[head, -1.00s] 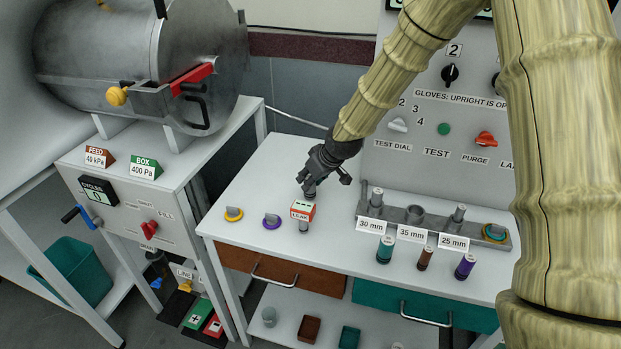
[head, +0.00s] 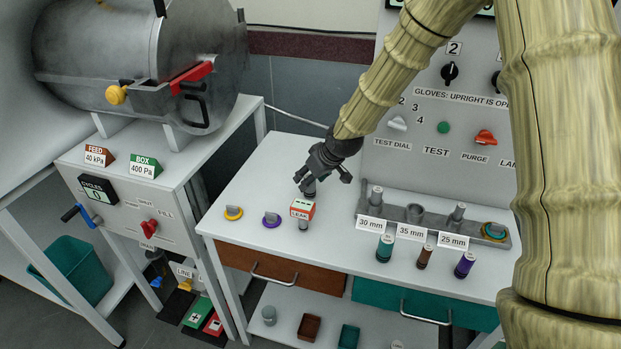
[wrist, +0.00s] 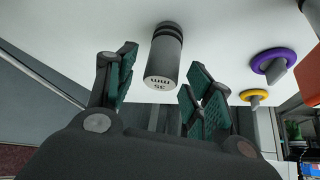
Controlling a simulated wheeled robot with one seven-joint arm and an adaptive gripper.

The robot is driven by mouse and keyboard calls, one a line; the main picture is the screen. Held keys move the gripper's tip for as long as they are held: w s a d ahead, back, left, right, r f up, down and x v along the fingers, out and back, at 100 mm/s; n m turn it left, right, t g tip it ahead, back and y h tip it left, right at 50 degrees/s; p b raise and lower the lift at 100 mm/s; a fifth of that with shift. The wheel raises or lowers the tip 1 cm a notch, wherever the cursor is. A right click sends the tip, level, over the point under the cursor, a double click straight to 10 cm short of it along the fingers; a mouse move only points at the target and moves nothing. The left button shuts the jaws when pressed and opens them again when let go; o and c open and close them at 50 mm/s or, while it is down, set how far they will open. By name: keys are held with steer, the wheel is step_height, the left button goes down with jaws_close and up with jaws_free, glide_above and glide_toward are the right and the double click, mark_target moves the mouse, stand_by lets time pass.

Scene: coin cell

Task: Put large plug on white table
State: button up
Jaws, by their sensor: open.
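The large plug (wrist: 163,62) is a grey cylinder with dark bands and a "35 mm" mark on its end. In the wrist view it stands on the white table (wrist: 215,30), between and a little beyond my spread fingers. My gripper (wrist: 160,88) is open and empty, with one finger pad on each side of the plug. In the head view my gripper (head: 322,182) is low over the table, just behind the LEAK block. The white table (head: 270,185) shows there too.
The LEAK block (head: 302,209) stands close in front of my gripper. A yellow ring (head: 233,213) and a purple ring (head: 271,220) lie to the left. A grey rack (head: 400,215) and teal, brown and purple cylinders (head: 385,249) stand to the right. The back left of the table is clear.

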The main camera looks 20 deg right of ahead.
steer(key=b+v, duration=0.1)
steer(key=v, duration=1)
steer(key=shift+r, duration=0.3)
steer(key=shift+s+d, duration=0.15)
stand_by(1.1)
